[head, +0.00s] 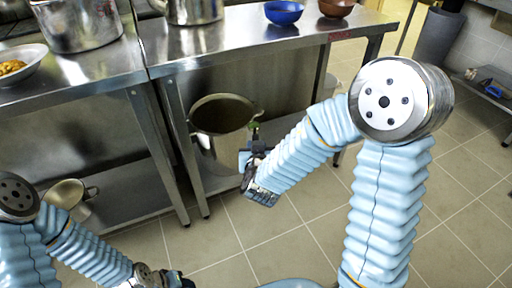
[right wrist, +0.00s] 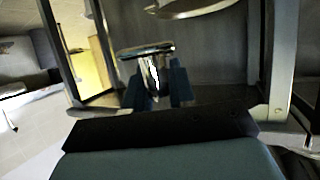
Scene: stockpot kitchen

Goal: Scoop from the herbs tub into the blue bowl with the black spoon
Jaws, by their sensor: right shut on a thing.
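The blue bowl (head: 284,13) stands on the steel counter at the top of the head view. My right gripper (head: 254,153) is low in front of that counter, well below the bowl. In the right wrist view the gripper (right wrist: 155,92) is shut on a glossy, T-shaped thing, apparently the black spoon (right wrist: 150,54), seen nearly end-on with strong glare. A small green patch shows just above the gripper in the head view; I cannot tell what it is. My left gripper (head: 178,281) is at the bottom edge, mostly cut off. I cannot make out the herbs tub.
A large pot (head: 222,114) sits under the counter, close to my right gripper. A brown bowl (head: 336,7) stands right of the blue one. Steel pots (head: 80,22) and a plate of food (head: 18,62) occupy the counters.

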